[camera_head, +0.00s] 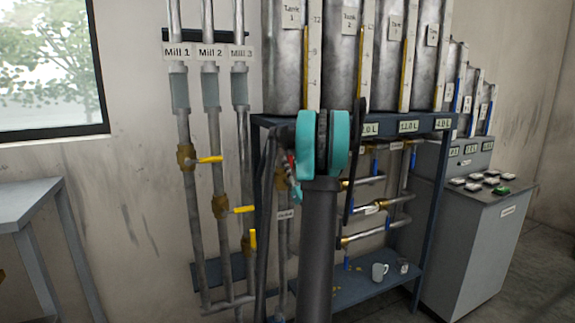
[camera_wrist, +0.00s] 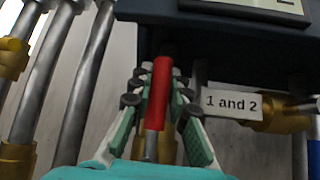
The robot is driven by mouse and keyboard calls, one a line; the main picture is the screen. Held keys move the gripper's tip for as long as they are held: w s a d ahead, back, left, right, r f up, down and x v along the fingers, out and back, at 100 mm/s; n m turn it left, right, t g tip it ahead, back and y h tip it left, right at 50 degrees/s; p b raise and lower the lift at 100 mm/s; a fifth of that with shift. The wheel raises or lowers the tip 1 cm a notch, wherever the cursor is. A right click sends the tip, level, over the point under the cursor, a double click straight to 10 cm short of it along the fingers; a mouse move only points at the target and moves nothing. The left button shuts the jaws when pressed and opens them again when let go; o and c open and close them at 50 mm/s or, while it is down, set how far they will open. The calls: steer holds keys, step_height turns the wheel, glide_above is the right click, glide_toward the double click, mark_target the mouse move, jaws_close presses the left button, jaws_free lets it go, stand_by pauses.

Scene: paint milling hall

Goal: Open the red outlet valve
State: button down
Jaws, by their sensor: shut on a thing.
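The red valve handle (camera_wrist: 158,105) lies between my gripper's teal fingers in the wrist view, running lengthwise up the picture. My gripper (camera_wrist: 160,90) is shut on it, with the fingers along both sides. A brass valve body (camera_wrist: 166,150) shows partly behind the handle; the fingers hide much of it. In the head view, my gripper (camera_head: 294,180) is at the left front of the tank rack, and only a bit of the red handle (camera_head: 291,160) shows beside my arm, which hides the rest.
A label reading "1 and 2" (camera_wrist: 231,103) is right of the handle, below the dark rack shelf (camera_wrist: 225,20). Pipes with yellow-handled valves (camera_head: 210,160) stand at the left. A white mug (camera_head: 379,272) is on the lower shelf (camera_head: 350,291). A control cabinet (camera_head: 465,240) stands at the right.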

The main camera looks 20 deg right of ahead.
steer(key=shift+d+h, duration=0.1)
steer(key=shift+h, duration=0.2)
steer(key=c, duration=1.4)
jaws_free()
steer(key=shift+c, duration=0.2)
steer(key=v, duration=0.7)
steer(key=shift+s+f, duration=0.15)
steer(key=shift+f, duration=0.15)
steer(key=shift+d, duration=0.1)
